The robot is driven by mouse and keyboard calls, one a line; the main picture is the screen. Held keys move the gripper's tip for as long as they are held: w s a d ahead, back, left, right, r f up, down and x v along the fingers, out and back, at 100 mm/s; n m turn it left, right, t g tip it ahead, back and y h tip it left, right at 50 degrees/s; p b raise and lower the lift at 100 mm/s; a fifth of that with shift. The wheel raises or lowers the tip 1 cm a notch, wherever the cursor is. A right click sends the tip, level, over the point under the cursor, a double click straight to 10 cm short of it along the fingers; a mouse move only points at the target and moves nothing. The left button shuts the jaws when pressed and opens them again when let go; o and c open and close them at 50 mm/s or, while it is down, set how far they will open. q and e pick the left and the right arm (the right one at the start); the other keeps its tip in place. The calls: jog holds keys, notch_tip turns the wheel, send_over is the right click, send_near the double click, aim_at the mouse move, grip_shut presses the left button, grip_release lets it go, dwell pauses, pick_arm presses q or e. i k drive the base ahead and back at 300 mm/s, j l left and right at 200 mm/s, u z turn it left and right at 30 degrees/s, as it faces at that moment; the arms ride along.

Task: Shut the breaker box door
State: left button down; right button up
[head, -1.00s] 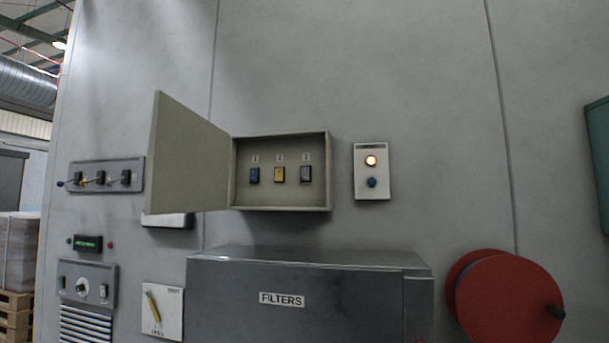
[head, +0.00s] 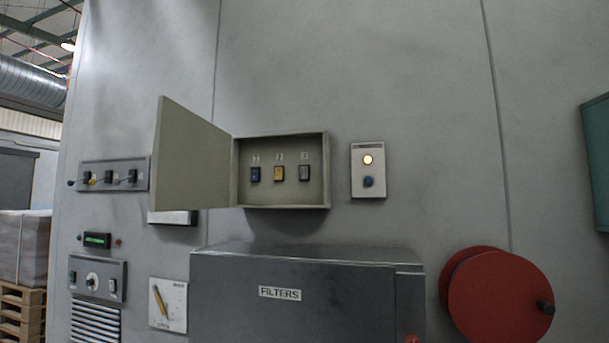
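The breaker box (head: 284,205) is a shallow beige box on the grey wall, near the middle of the head view. Its door (head: 186,158) is hinged on the box's left edge and stands wide open, swung out to the left. Inside are a blue switch (head: 255,174), a yellow switch (head: 279,174) and a grey switch (head: 303,173), each under a small number label. Neither of my grippers is in view.
A dark cabinet labelled FILTERS (head: 300,300) juts out below the box. A panel with a lit lamp and blue button (head: 368,170) is to the right. A red reel (head: 495,297) is lower right. A switch panel (head: 112,175) and lever plate (head: 167,305) are left.

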aim_at(192, 155)
jog(key=i+j, duration=0.15)
jog(key=j, duration=0.2)
jog(key=i+j+z, duration=0.15)
jog(key=j, duration=0.15)
jog(key=i+j, duration=0.15)
jog(key=j, duration=0.2)
jog(key=i+j+z, duration=0.15)
jog(key=j, duration=0.2)
jog(key=i+j, duration=0.15)
jog(key=j, duration=0.2)
jog(key=i+j+z, duration=0.1)
jog(key=j, duration=0.3)
jog(key=i+j+z, duration=0.1)
jog(key=j, duration=0.25)
